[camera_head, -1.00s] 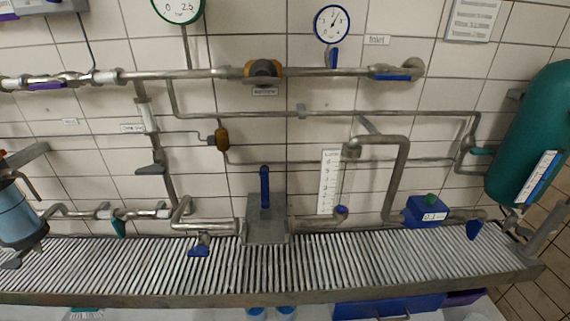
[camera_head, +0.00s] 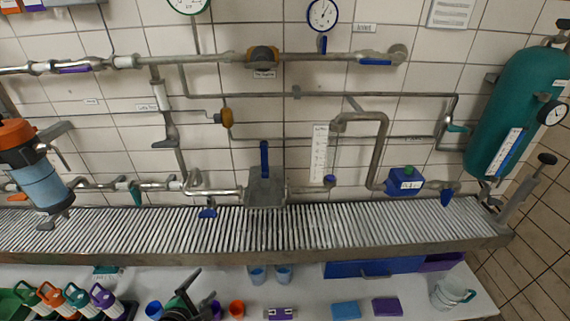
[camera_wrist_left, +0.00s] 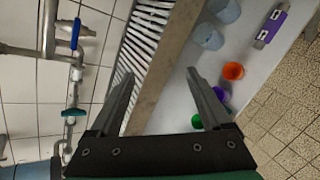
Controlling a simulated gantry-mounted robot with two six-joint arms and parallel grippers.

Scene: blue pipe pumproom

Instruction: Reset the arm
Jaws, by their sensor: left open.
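My left gripper (camera_head: 186,297) shows as a dark shape at the bottom edge in the head view, over the white table, among small cups. In the left wrist view my left gripper (camera_wrist_left: 163,76) has its two dark fingers spread apart with nothing between them. The grey edge of the slatted shelf shows behind the gap between the fingers. My right gripper is in neither view.
The slatted shelf (camera_head: 330,228) spans the wall under pipes, valves and gauges. On the white table (camera_head: 215,282) are blue cups (camera_head: 257,275), an orange cup (camera_wrist_left: 233,71), a purple-and-white block (camera_head: 281,313), a clear jug (camera_head: 449,293) and several coloured-handled containers (camera_head: 75,296).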

